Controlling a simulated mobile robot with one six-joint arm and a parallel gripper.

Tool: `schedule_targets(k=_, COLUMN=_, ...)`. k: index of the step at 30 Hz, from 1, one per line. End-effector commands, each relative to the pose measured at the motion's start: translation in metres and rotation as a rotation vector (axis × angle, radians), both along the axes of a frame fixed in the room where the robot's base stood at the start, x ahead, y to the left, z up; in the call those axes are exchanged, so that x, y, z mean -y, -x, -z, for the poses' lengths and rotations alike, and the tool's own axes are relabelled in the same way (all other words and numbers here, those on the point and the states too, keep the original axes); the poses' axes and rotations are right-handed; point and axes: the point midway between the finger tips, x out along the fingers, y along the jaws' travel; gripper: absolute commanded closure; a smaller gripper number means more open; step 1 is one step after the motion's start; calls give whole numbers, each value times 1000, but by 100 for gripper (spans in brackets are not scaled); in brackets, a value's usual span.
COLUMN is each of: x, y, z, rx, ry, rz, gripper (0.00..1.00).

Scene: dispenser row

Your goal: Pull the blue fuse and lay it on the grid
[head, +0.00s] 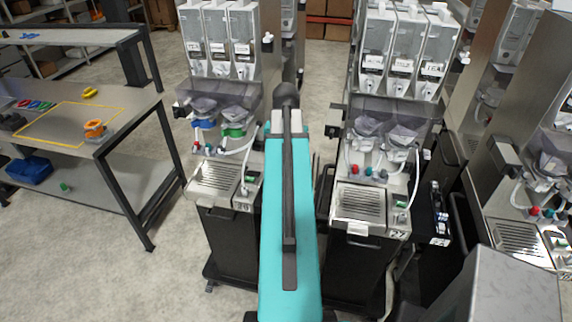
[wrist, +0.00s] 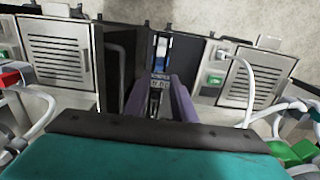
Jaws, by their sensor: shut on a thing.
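My gripper (wrist: 160,84) shows in the wrist view as two purple fingers reaching down between two dispenser cabinets. It is shut on a small part, seemingly the blue fuse, at a dark narrow panel. In the head view my teal arm hides the gripper. The grid is probably the yellow-outlined area (head: 73,123) on the workbench at left.
Dispensers stand close on both sides, one at left (head: 217,182) and one at right (head: 370,206). Their hoses hang near my arm. A similar fuse panel (head: 437,212) stands farther right. The bench (head: 122,130) holds an orange item (head: 94,128) and a yellow item (head: 90,92).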

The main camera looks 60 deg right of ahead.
Motion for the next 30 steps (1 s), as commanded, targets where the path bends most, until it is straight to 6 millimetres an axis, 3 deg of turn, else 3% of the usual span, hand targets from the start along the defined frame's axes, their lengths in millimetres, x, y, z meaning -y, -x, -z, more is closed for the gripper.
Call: schedule_targets(k=30, x=0, y=0, z=-7, rx=0, ry=0, rz=0, gripper=100)
